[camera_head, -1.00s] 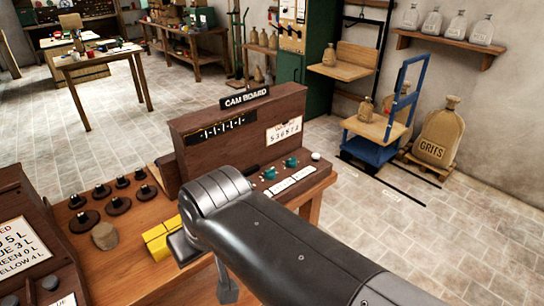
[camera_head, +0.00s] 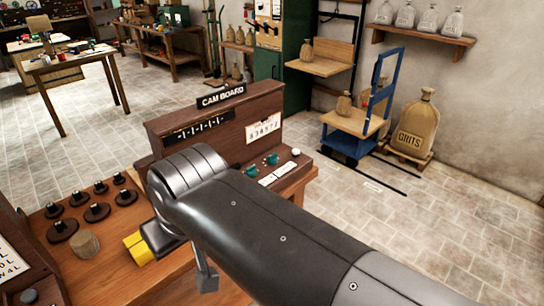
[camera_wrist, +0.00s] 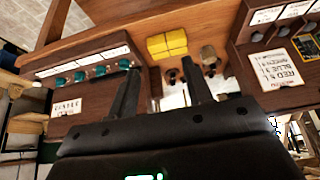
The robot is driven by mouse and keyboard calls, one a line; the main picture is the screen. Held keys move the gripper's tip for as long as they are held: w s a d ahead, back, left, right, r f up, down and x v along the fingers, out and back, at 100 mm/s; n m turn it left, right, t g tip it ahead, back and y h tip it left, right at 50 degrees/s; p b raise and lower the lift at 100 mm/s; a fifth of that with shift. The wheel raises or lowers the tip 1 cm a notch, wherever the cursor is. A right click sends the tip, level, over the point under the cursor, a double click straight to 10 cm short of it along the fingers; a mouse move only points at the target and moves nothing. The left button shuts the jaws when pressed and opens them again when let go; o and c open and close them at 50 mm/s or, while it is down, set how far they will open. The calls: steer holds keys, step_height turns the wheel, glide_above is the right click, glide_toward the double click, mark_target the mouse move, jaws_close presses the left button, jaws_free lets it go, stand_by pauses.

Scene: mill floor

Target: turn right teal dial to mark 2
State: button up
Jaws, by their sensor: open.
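The cam board (camera_head: 222,112) is a brown wooden panel with a sloped front. In the head view, the right teal dial (camera_head: 271,158) sits on its lower ledge, with another teal dial (camera_head: 252,168) to its left. My arm hides the ledge further left. The wrist view is roughly upside down and shows several teal dials (camera_wrist: 79,76) in a row on the board, left of my fingers. My gripper (camera_wrist: 160,78) is open and empty, with two black fingers apart, and no dial is between them. The dial marks are too small to read.
A yellow block (camera_head: 138,248) and several black knobs on dark round bases (camera_head: 96,212) are on the wooden bench left of the board. A white knob (camera_head: 295,152) is right of the teal dials.

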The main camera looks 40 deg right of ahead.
steer(key=w+d+r+n+g+h, duration=0.1)
steer(key=w+d+r, duration=0.35)
steer(key=w, duration=0.25)
steer(key=w+d+r+n+g+h, duration=0.1)
steer(key=w+d+r, duration=0.2)
steer(key=w+r, duration=0.3)
steer(key=w+d+n+g, duration=0.1)
steer(key=w+d+n, duration=0.1)
steer(key=w+d, duration=0.5)
steer(key=n+g+y, duration=0.1)
steer(key=n+g, duration=0.1)
steer(key=n, duration=0.1)
glide_above(272, 155)
step_height(272, 155, down, 21)
step_height(272, 155, down, 11)
steer(key=shift+r, duration=0.15)
